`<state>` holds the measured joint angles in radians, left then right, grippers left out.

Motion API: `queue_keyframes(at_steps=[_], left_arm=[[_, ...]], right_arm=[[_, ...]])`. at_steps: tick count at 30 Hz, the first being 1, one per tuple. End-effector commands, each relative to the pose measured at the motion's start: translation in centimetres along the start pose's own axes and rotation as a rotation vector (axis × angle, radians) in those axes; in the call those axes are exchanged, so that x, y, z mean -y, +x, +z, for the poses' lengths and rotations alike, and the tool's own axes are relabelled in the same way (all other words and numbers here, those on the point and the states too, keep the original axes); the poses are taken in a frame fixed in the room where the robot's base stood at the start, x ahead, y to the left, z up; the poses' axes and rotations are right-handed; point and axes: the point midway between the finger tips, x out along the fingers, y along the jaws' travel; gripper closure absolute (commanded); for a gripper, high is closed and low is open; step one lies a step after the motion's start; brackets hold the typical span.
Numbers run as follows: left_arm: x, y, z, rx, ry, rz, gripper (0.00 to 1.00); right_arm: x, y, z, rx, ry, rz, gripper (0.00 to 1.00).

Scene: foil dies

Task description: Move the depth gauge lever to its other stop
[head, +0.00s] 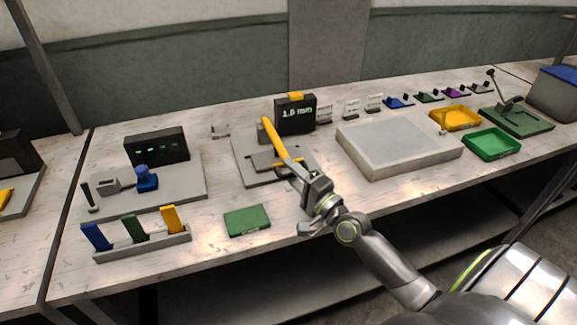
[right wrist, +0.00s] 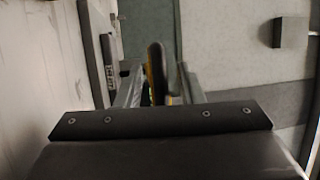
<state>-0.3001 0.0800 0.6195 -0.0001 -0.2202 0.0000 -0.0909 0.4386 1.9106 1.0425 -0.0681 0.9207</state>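The depth gauge has a grey base plate (head: 247,174), a black display (head: 296,114) reading what looks like 1.8 mm, and a long yellow lever (head: 274,138). The lever leans up and to the left in the head view. My right gripper (head: 287,168) is at the lever's lower part, over the front of the plate. In the right wrist view the dark-edged lever (right wrist: 156,72) stands between the two fingers (right wrist: 160,92), with gaps seeming to show on both sides. The fingers look open around it. The lever's pivot is partly hidden. My left gripper is not in view.
A green block (head: 247,220) lies in front of the gauge. A large grey slab (head: 398,145) stands to its right, with yellow (head: 455,117) and green (head: 492,144) trays beyond. A rack (head: 140,247) with coloured pieces is at front left. Bare table separates these.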

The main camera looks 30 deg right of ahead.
Motion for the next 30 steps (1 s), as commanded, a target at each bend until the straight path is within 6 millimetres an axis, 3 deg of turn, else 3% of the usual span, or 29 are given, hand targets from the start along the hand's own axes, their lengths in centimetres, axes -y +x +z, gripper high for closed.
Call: queue_keyframes(at_steps=[6, 14, 22, 30], left_arm=[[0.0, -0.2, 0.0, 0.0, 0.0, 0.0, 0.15], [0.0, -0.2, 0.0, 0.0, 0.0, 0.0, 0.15], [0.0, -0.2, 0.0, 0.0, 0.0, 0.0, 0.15], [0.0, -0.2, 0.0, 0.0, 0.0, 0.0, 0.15]], right_arm=[[0.1, 1.4, 0.0, 0.0, 0.0, -0.001, 0.66], [0.0, 1.5, 0.0, 0.0, 0.0, 0.0, 0.66], [0.1, 1.5, 0.0, 0.0, 0.0, -0.002, 0.98], [0.3, 1.6, 0.0, -0.001, -0.001, -0.006, 1.0]])
